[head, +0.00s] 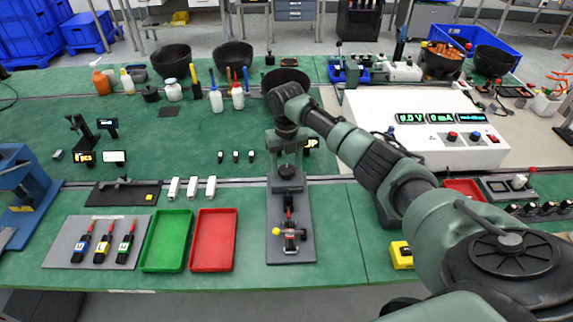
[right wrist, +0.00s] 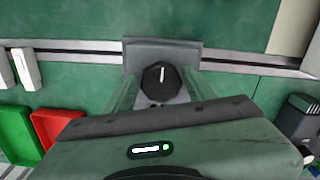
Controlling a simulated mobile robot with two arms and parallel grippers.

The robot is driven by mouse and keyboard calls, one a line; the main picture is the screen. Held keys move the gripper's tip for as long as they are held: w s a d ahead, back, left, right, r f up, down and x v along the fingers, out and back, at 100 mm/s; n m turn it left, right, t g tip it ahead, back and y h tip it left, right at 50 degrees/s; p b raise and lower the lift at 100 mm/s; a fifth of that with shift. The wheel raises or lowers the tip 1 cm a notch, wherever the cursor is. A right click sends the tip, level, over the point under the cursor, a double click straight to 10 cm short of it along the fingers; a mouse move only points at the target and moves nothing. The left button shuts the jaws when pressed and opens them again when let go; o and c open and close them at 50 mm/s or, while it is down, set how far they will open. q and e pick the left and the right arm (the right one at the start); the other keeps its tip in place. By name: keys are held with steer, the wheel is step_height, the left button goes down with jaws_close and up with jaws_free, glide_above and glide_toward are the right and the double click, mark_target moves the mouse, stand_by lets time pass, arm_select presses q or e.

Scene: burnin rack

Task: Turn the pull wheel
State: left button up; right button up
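In the right wrist view, a black pull wheel (right wrist: 161,82) with a white line mark faces the camera, the line pointing up the picture. It sits in front of a dark grey block (right wrist: 160,50). The fingers of my right gripper (right wrist: 160,92) lie on either side of the wheel, apart from each other. I cannot tell whether they touch it. In the head view my right gripper (head: 286,165) hangs over the far end of the grey fixture plate (head: 273,245) and hides the wheel. A black and red clamp with a yellow ball (head: 276,231) stands on the plate's near part. My left gripper is not in view.
A green tray (head: 168,238) and a red tray (head: 213,238) lie left of the fixture. White sticks (head: 192,187) lie behind them. A white power supply (head: 425,130) stands at the right rear. A yellow block (head: 401,256) is right of the plate.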

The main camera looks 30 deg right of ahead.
mark_target(286, 168)
steer(key=shift+o, duration=0.5)
step_height(286, 168, up, 8)
steer(key=shift+f+b, duration=0.1)
steer(key=shift+b, duration=0.7)
